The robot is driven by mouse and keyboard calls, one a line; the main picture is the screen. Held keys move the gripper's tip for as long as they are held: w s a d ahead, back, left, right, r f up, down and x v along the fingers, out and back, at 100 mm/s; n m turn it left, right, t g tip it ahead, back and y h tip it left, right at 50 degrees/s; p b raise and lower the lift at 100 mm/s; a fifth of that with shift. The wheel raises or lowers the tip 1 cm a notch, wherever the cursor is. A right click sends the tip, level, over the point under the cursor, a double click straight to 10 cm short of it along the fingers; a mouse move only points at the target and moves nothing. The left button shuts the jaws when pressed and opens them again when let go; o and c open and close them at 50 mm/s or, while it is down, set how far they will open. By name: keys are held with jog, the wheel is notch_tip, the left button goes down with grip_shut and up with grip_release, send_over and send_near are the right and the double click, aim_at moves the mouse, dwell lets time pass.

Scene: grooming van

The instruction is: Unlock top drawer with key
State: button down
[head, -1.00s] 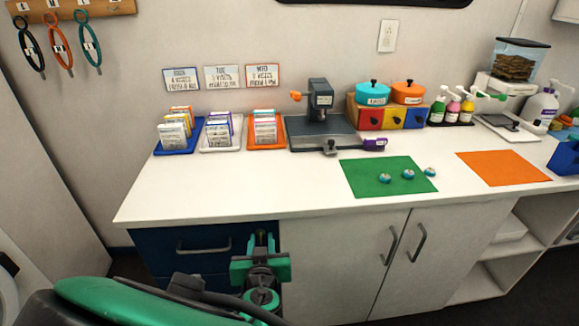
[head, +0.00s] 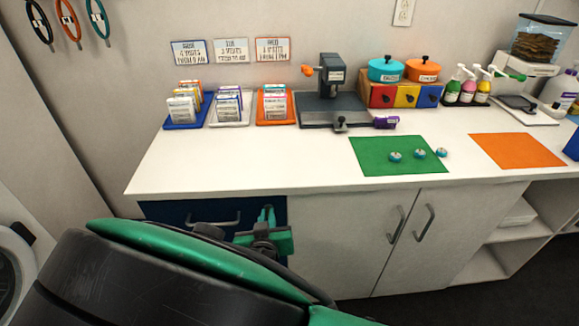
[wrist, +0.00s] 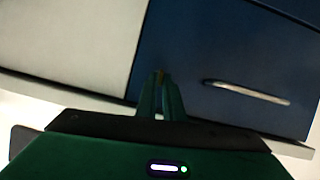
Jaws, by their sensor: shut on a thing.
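The blue top drawer (head: 168,211) sits under the left end of the white counter, with a grey bar handle (head: 212,221). In the wrist view the blue drawer front (wrist: 205,55) and its handle (wrist: 247,92) fill the right side. My gripper (head: 267,212) is in front of the drawer's right part, right of the handle. In the wrist view its green fingers (wrist: 161,82) are close together near the drawer's left edge, shut on a small brownish piece, the key (wrist: 161,75). Most of the key is hidden between the fingers. The keyhole cannot be made out.
The white counter (head: 200,170) overhangs just above my gripper. Grey cabinet doors (head: 345,245) with bar handles stand to the right. My arm covers the area below the drawer. The counter holds card trays, a grey press-like device (head: 333,95) and a green mat (head: 375,163).

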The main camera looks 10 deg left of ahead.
jog(key=shift+s+a+f+n+t+h, duration=0.2)
jog(key=shift+n+t+h, duration=0.6)
jog(key=shift+n, duration=1.25)
jog(key=shift+w+a+f+n+t+h, duration=0.1)
jog(key=shift+a+f+n+t+h, duration=0.2)
jog(key=shift+n+t+h, duration=1.15)
jog(key=shift+s+a+f+n+g+h, duration=0.2)
jog(key=shift+n+h, duration=0.25)
jog(key=shift+n, duration=2.25)
jog(key=shift+w+f, duration=0.1)
jog(key=c, duration=1.9)
grip_release()
jog(key=shift+o, duration=0.2)
jog(key=shift+d, duration=0.1)
jog(key=s+a, duration=0.1)
jog(key=s, duration=0.9)
jog(key=shift+s+a, duration=0.25)
jog(key=shift+a, duration=0.1)
